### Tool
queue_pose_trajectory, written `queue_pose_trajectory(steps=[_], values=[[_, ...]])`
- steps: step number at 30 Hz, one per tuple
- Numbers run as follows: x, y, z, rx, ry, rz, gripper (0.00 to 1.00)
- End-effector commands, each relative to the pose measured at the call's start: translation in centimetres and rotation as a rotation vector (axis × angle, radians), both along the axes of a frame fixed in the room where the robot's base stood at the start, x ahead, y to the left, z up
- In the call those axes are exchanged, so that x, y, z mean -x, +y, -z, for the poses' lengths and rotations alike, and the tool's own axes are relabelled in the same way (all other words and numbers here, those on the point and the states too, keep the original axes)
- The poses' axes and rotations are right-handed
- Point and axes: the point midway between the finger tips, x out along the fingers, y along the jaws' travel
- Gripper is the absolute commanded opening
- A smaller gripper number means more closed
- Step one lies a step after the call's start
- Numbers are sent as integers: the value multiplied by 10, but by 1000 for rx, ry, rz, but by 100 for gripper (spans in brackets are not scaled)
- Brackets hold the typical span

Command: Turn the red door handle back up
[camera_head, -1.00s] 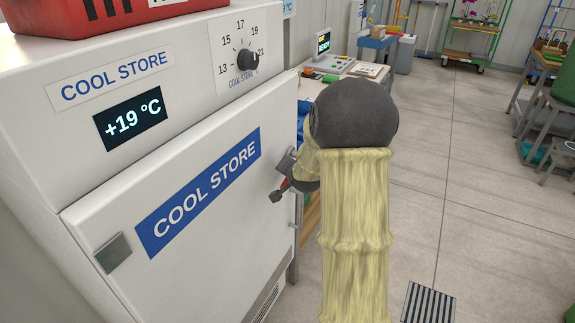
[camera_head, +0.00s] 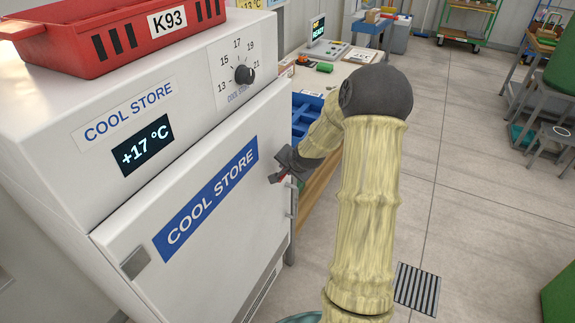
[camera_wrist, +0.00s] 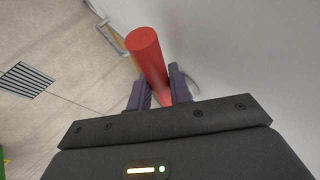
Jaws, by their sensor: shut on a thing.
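The red door handle (camera_wrist: 149,58) shows in the wrist view as a red bar between the two fingers of my gripper (camera_wrist: 153,92). My gripper is shut on it. In the head view my gripper (camera_head: 287,168) is at the right edge of the cool store door (camera_head: 215,215), and only a small red bit of the handle shows there. My gripper hides most of the handle and its mount. The door looks closed. The cool store display (camera_head: 143,145) reads +17 °C.
A red crate (camera_head: 130,42) marked K93 stands on top of the cool store. A bench (camera_head: 340,75) with a blue tray (camera_head: 306,112) is behind my arm. Open floor with a drain grate (camera_head: 417,288) lies to the right.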

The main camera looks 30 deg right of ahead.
Motion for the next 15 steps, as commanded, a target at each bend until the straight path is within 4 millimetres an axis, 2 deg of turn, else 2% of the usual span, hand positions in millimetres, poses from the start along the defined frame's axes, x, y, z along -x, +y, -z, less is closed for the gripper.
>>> queue_pose_trajectory(steps=[9,10,11,15], values=[[-1,0,-1,-1,-2,1,0],[-1,0,-1,-1,-2,1,24],[-1,0,-1,-1,-2,1,29],[-1,0,-1,0,-1,1,29]])
